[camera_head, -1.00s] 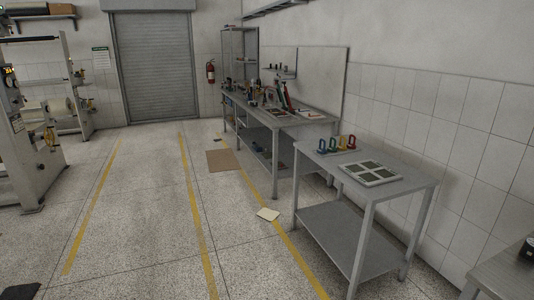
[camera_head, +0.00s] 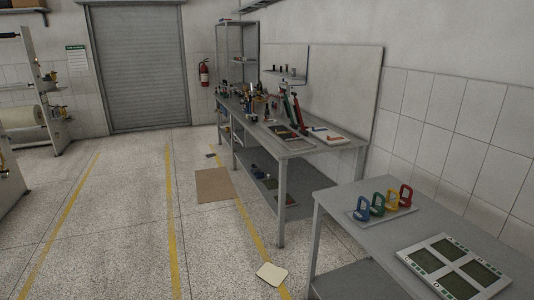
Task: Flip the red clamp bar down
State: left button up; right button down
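Several coloured loop-shaped clamps stand in a row on a small plate on the near grey table (camera_head: 345,200). The red one (camera_head: 405,196) is at the right end of the row and its loop stands upright. Left of it are a yellow one (camera_head: 392,203), a green one (camera_head: 378,204) and a blue one (camera_head: 362,209). I cannot tell whether the red loop is the clamp bar. Neither of my grippers is in view.
A framed panel with dark windows (camera_head: 455,268) lies on the near table. A longer workbench (camera_head: 290,146) with tools stands behind it along the wall. A pale sheet (camera_head: 272,274) and a brown mat (camera_head: 214,186) lie on the floor.

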aim_at(296, 108)
jog(key=i, duration=2.55)
jog(key=i+z, duration=0.2)
jog(key=i, duration=0.35)
jog(key=i+j+z, duration=0.25)
jog(key=i, duration=0.25)
jog(key=i+j+z, duration=0.2)
jog(key=i, duration=0.3)
jog(key=i+j+z, duration=0.2)
jog(key=i+j, duration=0.15)
jog(key=i, duration=0.15)
